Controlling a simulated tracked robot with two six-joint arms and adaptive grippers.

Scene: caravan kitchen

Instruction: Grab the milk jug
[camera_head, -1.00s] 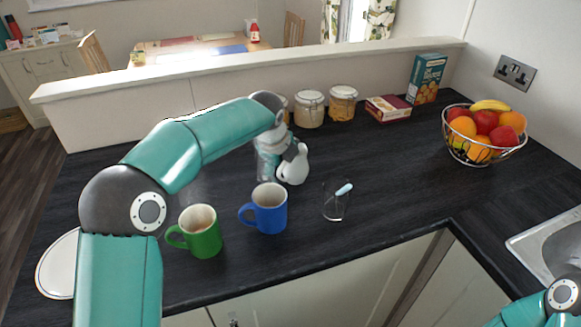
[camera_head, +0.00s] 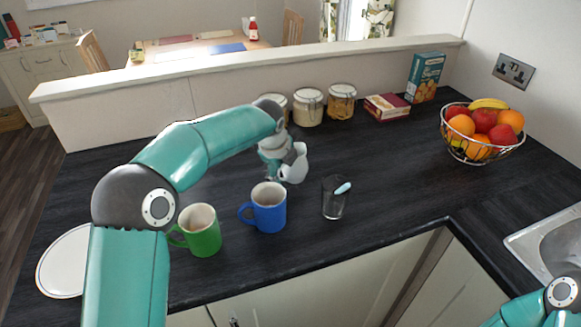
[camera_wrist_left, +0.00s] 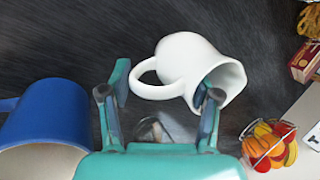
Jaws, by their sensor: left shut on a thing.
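The white milk jug (camera_head: 296,165) stands on the dark worktop behind the blue mug. It also shows in the left wrist view (camera_wrist_left: 187,62), with its handle towards the left and its open mouth at the lower right. My left gripper (camera_head: 281,168) is at the jug's left side, shut on it. In the left wrist view my left gripper (camera_wrist_left: 163,84) has its two fingers on either side of the handle, the right finger overlapping the mouth. The exact contact is partly hidden. My right arm shows only at the lower right corner; its gripper is out of view.
A blue mug (camera_head: 269,210) and green mug (camera_head: 203,235) stand in front, with a glass (camera_head: 333,203) to the right. Jars (camera_head: 308,108) and boxes (camera_head: 387,107) line the back wall. A fruit basket (camera_head: 482,150) stands right. Worktop right of the jug is clear.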

